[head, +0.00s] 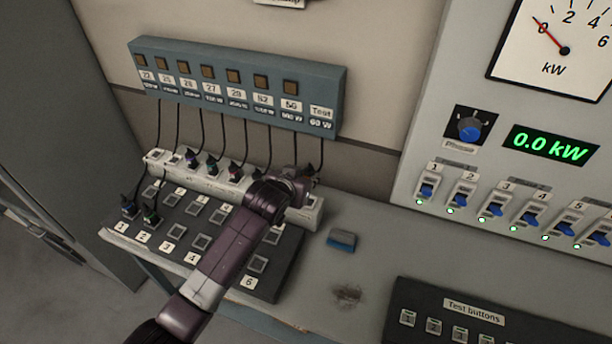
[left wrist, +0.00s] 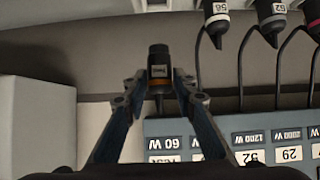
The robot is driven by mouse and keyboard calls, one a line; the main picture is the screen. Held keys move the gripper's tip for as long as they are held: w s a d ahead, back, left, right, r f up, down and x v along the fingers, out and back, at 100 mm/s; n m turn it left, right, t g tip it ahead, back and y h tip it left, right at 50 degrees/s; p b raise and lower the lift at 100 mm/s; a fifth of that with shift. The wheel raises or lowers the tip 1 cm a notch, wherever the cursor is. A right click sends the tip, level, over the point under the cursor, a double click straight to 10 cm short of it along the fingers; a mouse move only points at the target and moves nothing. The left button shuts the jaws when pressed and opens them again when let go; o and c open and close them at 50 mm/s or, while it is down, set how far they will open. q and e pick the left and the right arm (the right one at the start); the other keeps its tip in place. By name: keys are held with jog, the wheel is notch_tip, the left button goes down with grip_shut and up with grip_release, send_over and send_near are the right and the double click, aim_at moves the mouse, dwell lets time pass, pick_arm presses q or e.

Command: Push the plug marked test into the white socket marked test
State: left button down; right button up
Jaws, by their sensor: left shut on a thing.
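My left gripper (head: 308,180) is shut on the test plug, which is a dark plug (left wrist: 158,66) with an orange band and a small label, too small to read. Its cable runs to the box section labelled Test, 60 W. In the left wrist view, the fingers (left wrist: 158,88) close on the plug from both sides. In the head view, the gripper hides most of the plug and is over the right end of the white socket strip (head: 311,213). The socket marked test is hidden or unreadable there. My right gripper is not in view.
A blue-grey cable box (head: 325,88) hangs on the wall above. Other plugs (head: 193,159) stand along the white strip to the left. A black numbered socket panel (head: 285,262) lies in front. A blue block (head: 341,241) lies on the bench to the right.

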pick_arm(q)
jog(key=shift+f+b, duration=1.1)
jog(key=shift+f, duration=1.05)
jog(key=shift+f, duration=0.15)
jog(key=shift+f+b, duration=0.65)
jog(key=shift+f, duration=0.25)
jog(key=shift+f, duration=1.05)
dwell(0.9)
jog(key=c, duration=1.5)
grip_release()
jog(key=v, duration=1.2)
